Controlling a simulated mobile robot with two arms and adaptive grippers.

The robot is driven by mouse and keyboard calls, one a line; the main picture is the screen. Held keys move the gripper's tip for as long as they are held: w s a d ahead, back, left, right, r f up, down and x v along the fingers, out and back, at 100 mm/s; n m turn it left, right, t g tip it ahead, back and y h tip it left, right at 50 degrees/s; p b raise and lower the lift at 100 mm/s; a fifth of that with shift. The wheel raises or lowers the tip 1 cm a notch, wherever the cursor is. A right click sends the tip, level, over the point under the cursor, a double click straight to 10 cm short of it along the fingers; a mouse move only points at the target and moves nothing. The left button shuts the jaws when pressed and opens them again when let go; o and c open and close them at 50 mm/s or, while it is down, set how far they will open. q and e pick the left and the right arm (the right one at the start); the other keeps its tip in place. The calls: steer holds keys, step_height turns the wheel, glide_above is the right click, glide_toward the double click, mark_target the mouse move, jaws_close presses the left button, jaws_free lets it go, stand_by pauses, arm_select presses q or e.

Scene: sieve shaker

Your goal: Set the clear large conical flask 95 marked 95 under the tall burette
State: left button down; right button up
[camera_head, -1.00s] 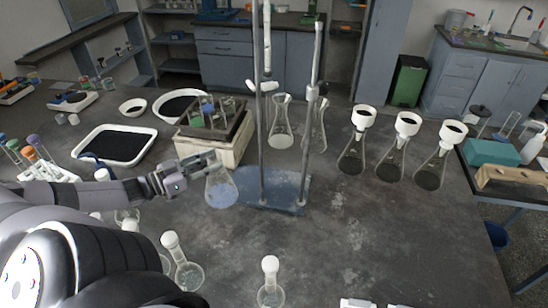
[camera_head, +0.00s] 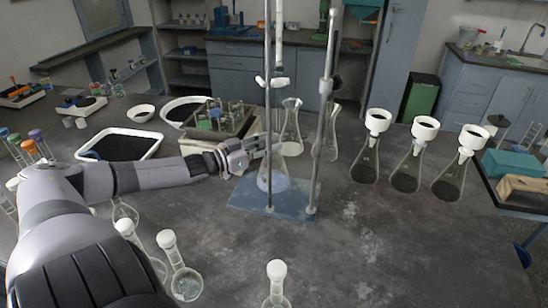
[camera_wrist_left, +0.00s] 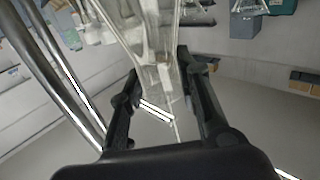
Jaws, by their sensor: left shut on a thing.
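The clear conical flask (camera_head: 273,178) stands at or just above the blue stand base (camera_head: 252,195) in the head view, behind the near rods. I cannot tell whether it touches the base. My left gripper (camera_head: 262,150) is shut on its neck from the left. In the left wrist view the gripper (camera_wrist_left: 160,95) has its fingers on both sides of the clear neck (camera_wrist_left: 155,65). The tall burette (camera_head: 279,40) hangs on the stand above the flask. The marking 95 is not readable. My right gripper is not in view.
Two metal rods (camera_head: 325,110) rise close to the flask. Clear flasks (camera_head: 291,130) stand behind the stand. Several funnel-topped flasks (camera_head: 365,160) stand to the right. A tube rack on a box (camera_head: 215,125) is behind my arm. The front right bench is clear.

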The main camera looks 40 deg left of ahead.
arm_select(q)
steer(key=shift+x, duration=0.85)
steer(key=shift+f, duration=1.7)
steer(key=c, duration=1.2)
jaws_free()
steer(key=shift+f+b, duration=0.15)
steer(key=shift+b, duration=0.15)
steer(key=shift+s+a, duration=0.15)
steer(key=shift+s, duration=0.5)
steer(key=shift+p+v, duration=2.4)
steer(key=shift+v, duration=3)
